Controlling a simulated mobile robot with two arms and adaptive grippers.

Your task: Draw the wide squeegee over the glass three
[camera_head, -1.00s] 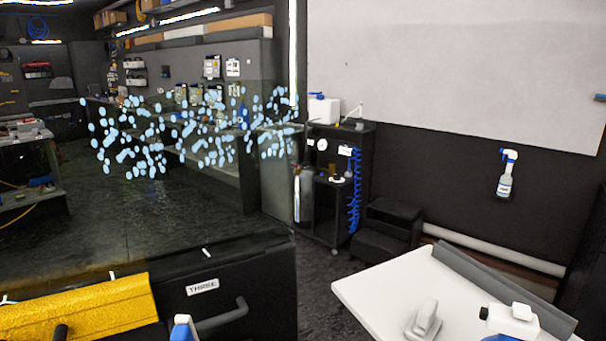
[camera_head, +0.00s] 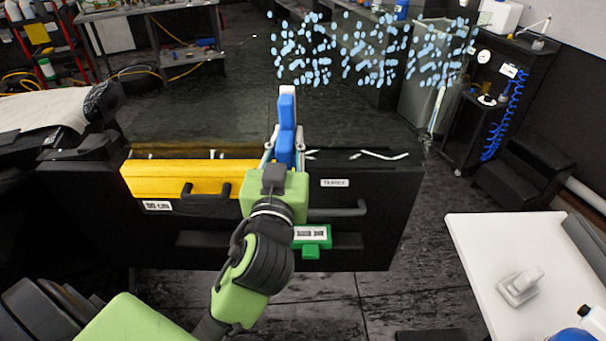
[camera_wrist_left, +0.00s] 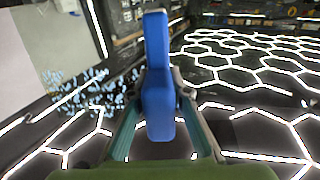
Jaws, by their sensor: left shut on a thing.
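A clear glass pane (camera_head: 372,52) stands upright on a black stand labelled THREE (camera_head: 334,183) in the head view. Pale blue droplets cover its upper part; some droplets also show at the left in the left wrist view. My left gripper (camera_head: 284,152) is in front of the stand, shut on a blue tool with a white end, which looks like the squeegee (camera_head: 286,128). The tool points up, before the pane's lower part; I cannot tell whether it touches the glass. In the left wrist view the blue squeegee (camera_wrist_left: 157,85) is between the fingers. My right gripper is out of view.
A yellow piece (camera_head: 165,178) lies along the stand's front left edge. A green block (camera_head: 312,240) is on its front, below a handle. A white table (camera_head: 475,262) with a white tool stands at the right. Bare floor lies between them.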

